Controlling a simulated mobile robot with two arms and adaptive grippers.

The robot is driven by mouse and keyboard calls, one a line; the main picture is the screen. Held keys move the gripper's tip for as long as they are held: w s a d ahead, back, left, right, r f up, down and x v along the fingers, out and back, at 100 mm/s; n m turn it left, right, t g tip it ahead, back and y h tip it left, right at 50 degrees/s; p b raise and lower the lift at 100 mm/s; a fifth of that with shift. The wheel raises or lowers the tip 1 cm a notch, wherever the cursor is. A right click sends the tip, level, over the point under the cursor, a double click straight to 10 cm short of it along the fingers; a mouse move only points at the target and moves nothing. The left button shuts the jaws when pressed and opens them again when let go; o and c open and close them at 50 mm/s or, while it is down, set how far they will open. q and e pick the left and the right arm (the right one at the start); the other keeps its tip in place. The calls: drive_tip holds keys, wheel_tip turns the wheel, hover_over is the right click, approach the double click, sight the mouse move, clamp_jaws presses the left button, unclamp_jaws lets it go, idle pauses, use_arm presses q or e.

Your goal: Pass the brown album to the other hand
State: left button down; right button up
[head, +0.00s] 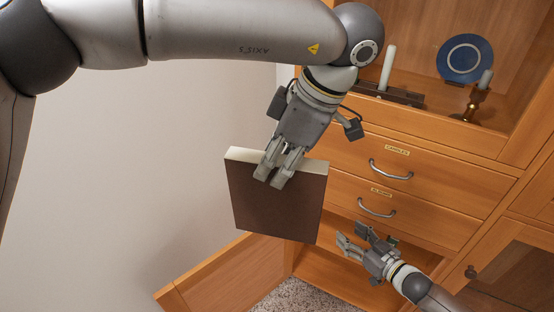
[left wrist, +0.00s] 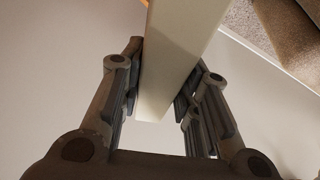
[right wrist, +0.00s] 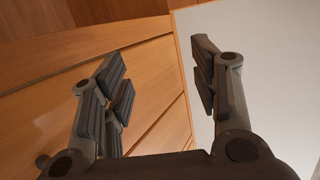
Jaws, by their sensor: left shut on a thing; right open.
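The brown album (head: 270,210) hangs in the air in front of the cabinet in the head view, its brown cover facing me and its pale page edge on top. My left gripper (head: 277,172) is shut on its upper edge. In the left wrist view the album's pale edge (left wrist: 175,60) sits between the fingers of my left gripper (left wrist: 160,98). My right gripper (head: 350,240) is open and empty, to the right of the album's lower corner and apart from it. In the right wrist view my right gripper (right wrist: 160,85) has nothing between its fingers.
A wooden cabinet with two handled drawers (head: 400,170) stands behind. Its upper shelf holds a blue plate (head: 465,74), a white candle (head: 388,68) and a brass candlestick (head: 470,104). An open lower drawer or door (head: 225,270) juts out at the bottom. Bare wall (head: 130,180) lies left.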

drive_tip(key=s+d+f+m+g+h, duration=0.2)
drive_tip(key=s+f+g+h, duration=0.1)
drive_tip(key=s+f, duration=0.9)
drive_tip(key=s+d+f+m+g+h, duration=0.1)
drive_tip(key=s+d+f+g+h, duration=0.15)
drive_tip(key=s+f, duration=0.95)
drive_tip(key=s+a+f+g, duration=0.1)
drive_tip(key=s+f+g, duration=0.1)
drive_tip(key=s+f, duration=0.2)
drive_tip(key=s+a+f+g+h, duration=0.1)
drive_tip(key=s+f, duration=0.4)
drive_tip(key=s, duration=0.6)
drive_tip(key=s+a+f+g+h, duration=0.1)
drive_tip(key=s+a+f+g, duration=0.2)
drive_tip(key=s, duration=0.5)
wheel_tip(320, 180, down, 2)
drive_tip(key=shift+s+f+g, duration=0.1)
drive_tip(key=shift+s+g, duration=0.1)
drive_tip(key=shift+g, duration=0.25)
